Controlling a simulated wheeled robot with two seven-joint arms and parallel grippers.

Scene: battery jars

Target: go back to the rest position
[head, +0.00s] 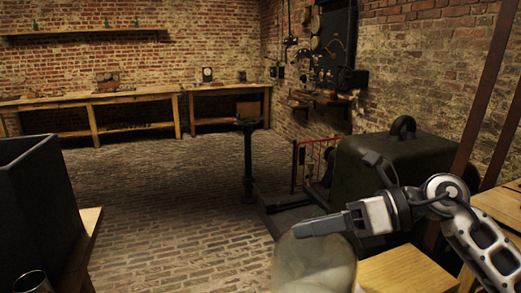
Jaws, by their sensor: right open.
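My right gripper (300,229) comes in from the right, pointing left. It is open, seen nearly side-on, with nothing visible between its fingers. Its tips are in front of or above the rim of a rounded, cloudy glass jar (315,266) at the bottom of the head view. I cannot tell whether they touch. The jar's lower part is cut off by the frame. My left gripper is not in view.
A wooden table top (412,272) lies below my right arm. A large dark box with a ring handle (395,165) stands behind it. At left, a black box (38,205) and a glass (32,282) stand on another table.

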